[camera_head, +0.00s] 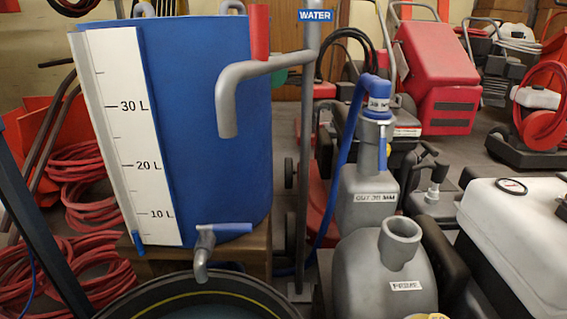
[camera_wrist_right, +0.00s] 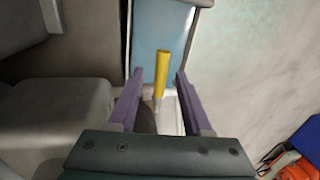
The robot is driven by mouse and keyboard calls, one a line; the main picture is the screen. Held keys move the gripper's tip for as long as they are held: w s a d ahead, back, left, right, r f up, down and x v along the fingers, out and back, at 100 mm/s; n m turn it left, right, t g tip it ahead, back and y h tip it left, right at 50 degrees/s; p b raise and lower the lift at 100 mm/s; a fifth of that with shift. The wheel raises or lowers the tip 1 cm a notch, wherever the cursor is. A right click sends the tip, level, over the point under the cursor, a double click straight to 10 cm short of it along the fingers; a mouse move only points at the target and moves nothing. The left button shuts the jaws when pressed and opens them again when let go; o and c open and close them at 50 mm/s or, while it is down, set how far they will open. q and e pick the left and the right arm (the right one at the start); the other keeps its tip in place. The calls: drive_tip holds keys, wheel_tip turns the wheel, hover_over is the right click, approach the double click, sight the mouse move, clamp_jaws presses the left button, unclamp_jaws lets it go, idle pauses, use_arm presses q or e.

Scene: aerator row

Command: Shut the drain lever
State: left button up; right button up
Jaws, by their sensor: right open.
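The drain lever (camera_head: 232,229) is a blue handle on a grey drain tap (camera_head: 203,255), low on the front of the blue tank (camera_head: 215,130). It lies about level and points right, across the downturned spout. I see no stream of water from the spout. My right gripper (camera_wrist_right: 158,78) shows only in the right wrist view. Its purple fingers are apart, with a yellow rod (camera_wrist_right: 162,75) seen between them; I cannot tell how far away the rod is. The drain lever is not recognisable there. My left gripper is in neither view.
A dark round tub (camera_head: 265,290) stands below the spout. A grey pipe (camera_head: 227,100) labelled WATER bends down before the tank. Grey bottles (camera_head: 385,275) stand at right, near a white-topped box (camera_head: 525,225). Red hoses (camera_head: 85,185) lie at left.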

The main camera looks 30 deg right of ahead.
drive_tip(key=shift+r, duration=0.1)
wheel_tip(320, 180, up, 10)
drive_tip(key=w+d+p, duration=0.1)
drive_tip(key=p, duration=0.5)
drive_tip(key=shift+w+f, duration=0.2)
drive_tip(key=shift+w, duration=0.1)
idle(1.1)
